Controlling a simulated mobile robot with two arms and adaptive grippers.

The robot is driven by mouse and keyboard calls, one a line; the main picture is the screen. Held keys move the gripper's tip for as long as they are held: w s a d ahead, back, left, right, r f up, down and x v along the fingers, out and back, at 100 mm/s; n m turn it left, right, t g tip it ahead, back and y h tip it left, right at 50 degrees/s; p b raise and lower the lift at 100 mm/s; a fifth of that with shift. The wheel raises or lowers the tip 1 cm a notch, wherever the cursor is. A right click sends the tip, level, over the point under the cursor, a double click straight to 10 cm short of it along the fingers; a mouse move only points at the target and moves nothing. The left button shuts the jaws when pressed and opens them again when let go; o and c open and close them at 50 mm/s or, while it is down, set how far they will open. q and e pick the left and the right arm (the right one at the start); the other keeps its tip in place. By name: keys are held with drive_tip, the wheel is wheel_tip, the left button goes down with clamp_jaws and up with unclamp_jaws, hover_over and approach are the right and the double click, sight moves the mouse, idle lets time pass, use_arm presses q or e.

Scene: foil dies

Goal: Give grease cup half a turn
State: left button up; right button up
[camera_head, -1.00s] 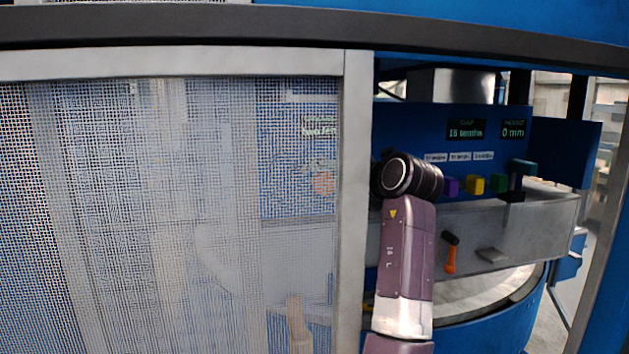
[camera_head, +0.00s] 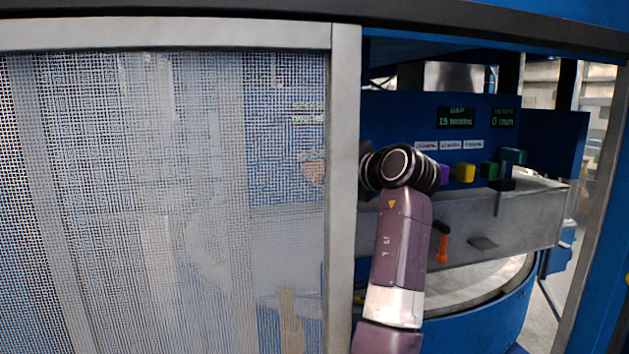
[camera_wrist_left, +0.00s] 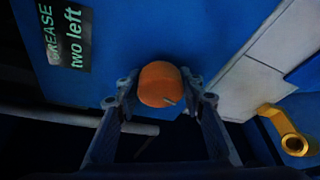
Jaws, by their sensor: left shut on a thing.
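The grease cup (camera_wrist_left: 160,84) is a round orange cap with a small pale mark on its face, on a blue panel in the left wrist view. My left gripper (camera_wrist_left: 159,97) has a finger on each side of it and is shut on it. A dark label (camera_wrist_left: 70,38) beside it reads "GREASE two left". In the head view the cup (camera_head: 313,173) shows faintly through a wire mesh. There my left arm (camera_head: 400,230) reaches in beside the mesh frame, and its fingers are hidden. My right gripper is not in view.
A mesh guard (camera_head: 180,200) with a grey post (camera_head: 344,190) fills the left. Right of my arm are a yellow block (camera_head: 465,172), a grey trough (camera_head: 480,225) and an orange-handled tool (camera_head: 442,243). A yellow fitting (camera_wrist_left: 292,142) sits near the gripper.

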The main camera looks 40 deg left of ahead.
use_arm(q)
drive_tip(key=shift+f+m+y+b, duration=0.35)
drive_tip(key=shift+m+y+b, duration=0.05)
drive_tip(key=shift+m+b, duration=0.4)
drive_tip(key=shift+r+m, duration=0.2)
drive_tip(key=shift+m, duration=0.2)
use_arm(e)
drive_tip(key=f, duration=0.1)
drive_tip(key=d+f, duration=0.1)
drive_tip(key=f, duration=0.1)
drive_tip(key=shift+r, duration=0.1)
use_arm(q)
drive_tip(key=o, duration=1.2)
drive_tip(key=shift+c, duration=0.2)
drive_tip(key=shift+r, duration=0.1)
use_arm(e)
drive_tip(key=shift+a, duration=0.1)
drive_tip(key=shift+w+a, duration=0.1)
use_arm(q)
drive_tip(key=shift+d, duration=0.25)
drive_tip(key=v, duration=1.1)
drive_tip(key=shift+d, duration=0.3)
